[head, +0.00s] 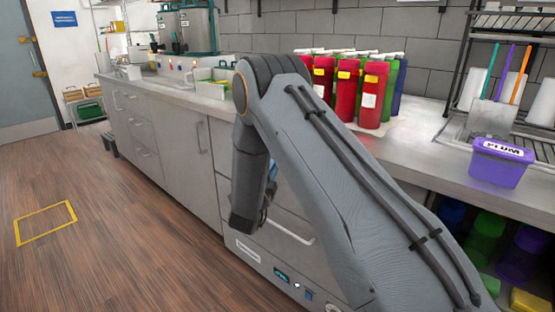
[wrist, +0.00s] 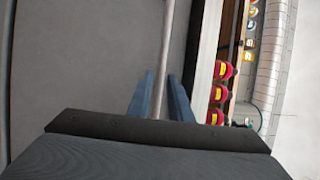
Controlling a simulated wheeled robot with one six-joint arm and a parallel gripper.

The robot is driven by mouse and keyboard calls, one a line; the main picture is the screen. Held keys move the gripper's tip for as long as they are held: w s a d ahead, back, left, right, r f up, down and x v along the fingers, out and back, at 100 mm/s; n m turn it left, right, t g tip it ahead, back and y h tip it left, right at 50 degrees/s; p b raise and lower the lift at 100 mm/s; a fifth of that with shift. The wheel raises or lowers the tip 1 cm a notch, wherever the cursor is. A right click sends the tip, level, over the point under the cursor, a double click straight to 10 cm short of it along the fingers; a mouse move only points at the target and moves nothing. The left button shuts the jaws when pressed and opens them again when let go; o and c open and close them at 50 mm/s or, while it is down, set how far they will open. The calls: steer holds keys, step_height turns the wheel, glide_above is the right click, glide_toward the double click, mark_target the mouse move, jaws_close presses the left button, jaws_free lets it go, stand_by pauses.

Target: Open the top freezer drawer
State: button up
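The freezer's grey drawer front (head: 230,205) stands under the counter, largely behind my arm. A lower pale bar handle (head: 297,236) shows right of my gripper; the top drawer's handle is hidden in the head view. In the wrist view a long pale bar handle (wrist: 167,40) runs along a flat grey front (wrist: 85,70). My gripper (wrist: 162,88) has its two blue-grey fingers apart, one on each side of this bar. I cannot tell whether they touch it. In the head view my gripper (head: 267,205) points at the drawer front. The drawers look closed.
The steel counter (head: 420,150) above holds red, green and purple bottles (head: 372,95) and a purple tub (head: 500,163). A control panel (head: 290,280) sits low on the freezer. Grey cabinets (head: 160,130) continue to the left. The wooden floor (head: 110,230) in front is clear.

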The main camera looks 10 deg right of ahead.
steer(key=shift+x, duration=1.9)
jaws_close()
steer(key=shift+a, duration=0.1)
